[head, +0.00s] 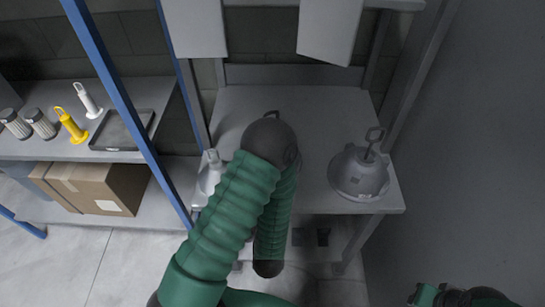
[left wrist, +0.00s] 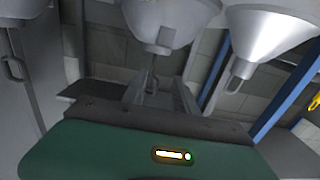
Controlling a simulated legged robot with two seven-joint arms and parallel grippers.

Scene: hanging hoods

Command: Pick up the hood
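A grey hood (head: 358,174) with an upright hook stands at the right of the grey table. A white hood (head: 209,172) stands at the left, partly covered by my green left arm. A hook (head: 272,114) shows above my arm's dark bend; whatever is below it is hidden. The left wrist view appears upside down. There, a grey hood (left wrist: 165,22) is at top centre and a white hood (left wrist: 268,34) at top right, hooks pointing down. A grey loop (left wrist: 14,68) is at the left edge. Only part of my right arm shows, bottom right.
The grey table (head: 300,100) has bare room at the back. Two pale panels hang above it. A blue post (head: 125,100) separates it from a shelf with a yellow tool (head: 72,126), a dark tray (head: 122,131) and a cardboard box (head: 95,187). A plain wall is at the right.

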